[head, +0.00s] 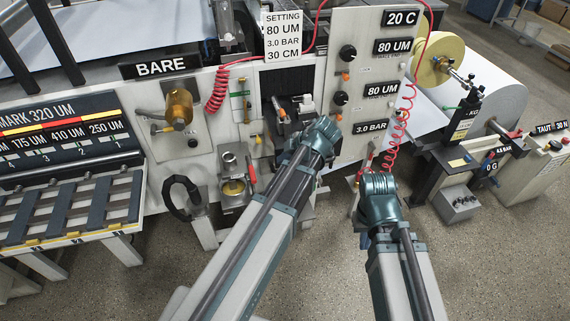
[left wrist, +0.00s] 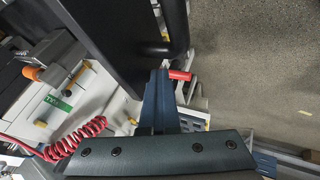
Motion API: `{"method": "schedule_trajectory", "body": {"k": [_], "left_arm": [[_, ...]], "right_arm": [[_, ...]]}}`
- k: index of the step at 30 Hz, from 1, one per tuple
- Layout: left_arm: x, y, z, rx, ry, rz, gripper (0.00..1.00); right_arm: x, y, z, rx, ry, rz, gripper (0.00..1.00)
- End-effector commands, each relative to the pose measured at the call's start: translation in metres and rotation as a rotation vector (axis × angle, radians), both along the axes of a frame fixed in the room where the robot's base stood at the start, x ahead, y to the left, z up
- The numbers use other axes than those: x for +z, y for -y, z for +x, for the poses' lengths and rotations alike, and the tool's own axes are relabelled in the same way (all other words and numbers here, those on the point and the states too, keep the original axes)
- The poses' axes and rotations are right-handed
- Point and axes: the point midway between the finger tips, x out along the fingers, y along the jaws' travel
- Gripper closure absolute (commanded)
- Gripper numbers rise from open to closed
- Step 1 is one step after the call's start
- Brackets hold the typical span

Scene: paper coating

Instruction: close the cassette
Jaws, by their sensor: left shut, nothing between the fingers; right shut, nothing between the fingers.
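A dark recessed unit (head: 287,84) in the pale machine front, below the setting sign, may be the cassette; I cannot tell for sure, nor how far it is open. My left gripper (head: 318,134) is in front of the panel, just right of and below this unit, with its fingers hidden by my wrist in the head view. The left wrist view shows its blue fingers (left wrist: 162,75) shut and empty, beside a dark panel (left wrist: 125,35) and a red-tipped handle (left wrist: 180,75). My right gripper (head: 378,183) is lower right, shut, its fingers largely hidden by my wrist.
A panel with dark knobs (head: 347,52) and labels stands right of the unit. Red coiled hoses (head: 218,88) hang on both sides. A brass-coloured cylinder (head: 179,106) and a small cup holder (head: 233,187) are on the left. Open floor (head: 500,265) lies at the lower right.

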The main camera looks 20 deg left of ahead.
Motion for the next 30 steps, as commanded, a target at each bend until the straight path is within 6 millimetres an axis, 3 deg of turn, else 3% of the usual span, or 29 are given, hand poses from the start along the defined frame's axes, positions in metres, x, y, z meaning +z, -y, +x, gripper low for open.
{"method": "schedule_trajectory", "body": {"k": [3, 30], "left_arm": [[0.001, -0.014, 0.025, 0.002, 0.002, 0.004, 1.00], [0.001, -0.110, 0.166, 0.000, 0.003, 0.004, 1.00]], "right_arm": [[0.000, 0.000, 0.000, 0.000, 0.000, 0.000, 1.00], [0.000, 0.000, 0.000, 0.000, 0.000, 0.000, 1.00]]}}
